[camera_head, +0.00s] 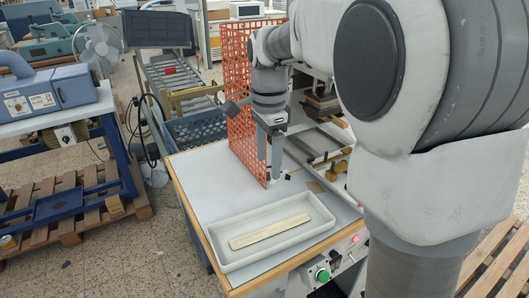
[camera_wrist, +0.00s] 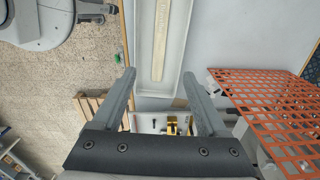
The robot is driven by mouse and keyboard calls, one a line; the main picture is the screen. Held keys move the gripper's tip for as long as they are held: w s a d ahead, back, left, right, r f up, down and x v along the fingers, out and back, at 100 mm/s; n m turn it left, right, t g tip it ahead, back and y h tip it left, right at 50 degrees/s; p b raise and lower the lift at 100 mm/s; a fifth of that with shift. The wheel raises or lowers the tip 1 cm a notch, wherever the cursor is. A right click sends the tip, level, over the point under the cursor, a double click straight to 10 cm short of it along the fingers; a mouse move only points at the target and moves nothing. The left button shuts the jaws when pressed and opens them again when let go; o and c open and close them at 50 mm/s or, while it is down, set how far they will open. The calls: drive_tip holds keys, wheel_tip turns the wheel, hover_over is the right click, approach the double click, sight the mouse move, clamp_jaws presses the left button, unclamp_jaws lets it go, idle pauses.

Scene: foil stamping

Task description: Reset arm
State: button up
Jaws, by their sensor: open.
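My gripper (camera_head: 271,178) is at the end of my arm and points down above the white table top, behind the tray. In the wrist view my gripper (camera_wrist: 159,75) has its two fingers wide apart, with nothing between them. A white shallow tray (camera_head: 285,247) lies near the table's front edge, and a flat pale wooden strip (camera_head: 270,231) lies inside it. The tray (camera_wrist: 178,62) and the strip (camera_wrist: 159,40) also show in the wrist view, at the top middle.
An orange mesh guard (camera_head: 238,85) stands close beside my arm; it shows in the wrist view (camera_wrist: 275,97). The stamping machine (camera_head: 320,104) is partly hidden behind my arm. A green button (camera_head: 322,275) is on the table's front. The table top (camera_head: 205,180) left of my gripper is clear.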

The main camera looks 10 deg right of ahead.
drive_tip(key=s+d+r+n+t, duration=0.1)
drive_tip(key=s+n+t, duration=0.4)
drive_tip(key=s+n, duration=1)
drive_tip(key=s, duration=0.5)
drive_tip(key=shift+d+t, duration=0.3)
